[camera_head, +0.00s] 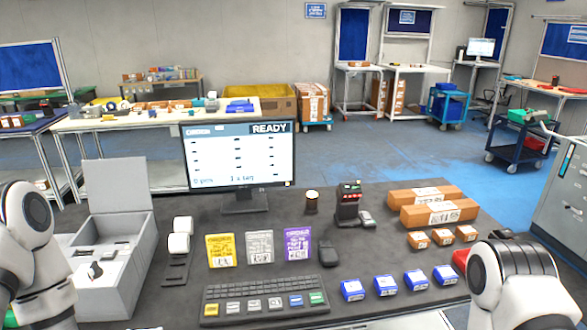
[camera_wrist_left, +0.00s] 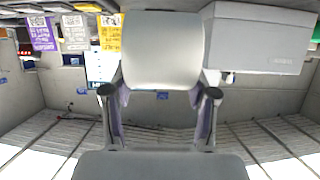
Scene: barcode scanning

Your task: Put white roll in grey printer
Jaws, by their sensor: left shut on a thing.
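The grey printer (camera_head: 118,255) stands at the left of the table in the head view with its lid raised. A small white and black part shows inside it; I cannot tell what it is. Two white rolls (camera_head: 180,243) sit on a dark stand just right of the printer. In the left wrist view my left gripper (camera_wrist_left: 160,92) is shut on a pale rounded thing, which looks like a white roll (camera_wrist_left: 162,50). A grey box, likely the printer (camera_wrist_left: 255,42), is beside it at upper right. My right arm shows at lower right in the head view; its gripper is out of sight.
A monitor (camera_head: 240,155) reading READY stands behind the stand.

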